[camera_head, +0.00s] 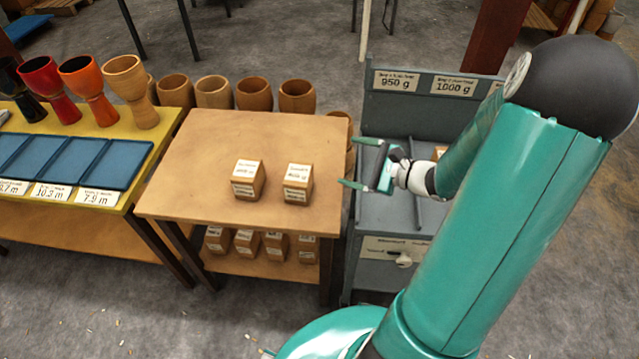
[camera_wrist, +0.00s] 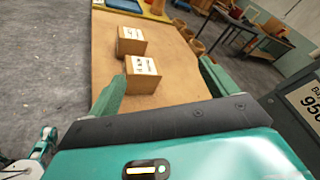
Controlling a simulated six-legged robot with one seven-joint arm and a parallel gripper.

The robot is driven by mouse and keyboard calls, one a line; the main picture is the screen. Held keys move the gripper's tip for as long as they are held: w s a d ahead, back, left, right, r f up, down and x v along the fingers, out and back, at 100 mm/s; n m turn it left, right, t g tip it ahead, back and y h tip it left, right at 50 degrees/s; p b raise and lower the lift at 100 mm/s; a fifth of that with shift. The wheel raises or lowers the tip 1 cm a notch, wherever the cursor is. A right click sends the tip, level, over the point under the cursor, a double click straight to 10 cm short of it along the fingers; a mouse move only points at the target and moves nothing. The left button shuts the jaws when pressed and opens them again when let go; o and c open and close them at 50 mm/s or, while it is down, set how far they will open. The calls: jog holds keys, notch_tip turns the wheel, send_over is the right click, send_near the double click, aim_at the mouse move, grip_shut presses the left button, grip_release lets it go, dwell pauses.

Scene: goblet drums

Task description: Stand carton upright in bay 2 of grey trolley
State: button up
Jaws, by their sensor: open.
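Two small brown cartons with white labels stand apart on the wooden table: a left carton (camera_head: 247,180) and a right carton (camera_head: 297,185). Both also show in the wrist view, one farther (camera_wrist: 131,42) and one nearer (camera_wrist: 141,76). The grey trolley (camera_head: 400,118) stands right of the table, with weight signs on its back panel reading 950 g and 1000 g; a third sign is mostly hidden by my arm. Dividers split its top into bays. My gripper (camera_head: 352,162) is open and empty, over the trolley's left edge, its fingers pointing left towards the right carton, apart from it.
Several similar cartons (camera_head: 275,246) sit on the shelf below the table (camera_head: 200,150). A yellow table (camera_head: 145,160) at left holds blue trays and goblet drums. More drums stand behind the wooden table. A small brown item (camera_head: 440,152) in the trolley is partly hidden by my arm.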

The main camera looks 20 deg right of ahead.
jog(key=s+a+r+n+g, duration=0.3)
jog(key=a+n+g, duration=0.2)
jog(key=a+n, duration=0.15)
jog(key=s+a+r+n+g, duration=0.35)
jog(key=a+n, duration=0.25)
jog(key=a, duration=0.2)
jog(key=s+a+r+n+t+h, duration=0.1)
jog(key=s+a+r+n+h, duration=0.1)
jog(key=s+r+n+h, duration=0.6)
jog(key=shift+s+r+n+h, duration=0.2)
jog(key=shift+r+n+h, duration=0.2)
jog(key=shift+r+n, duration=0.45)
jog(key=shift+t, duration=0.25)
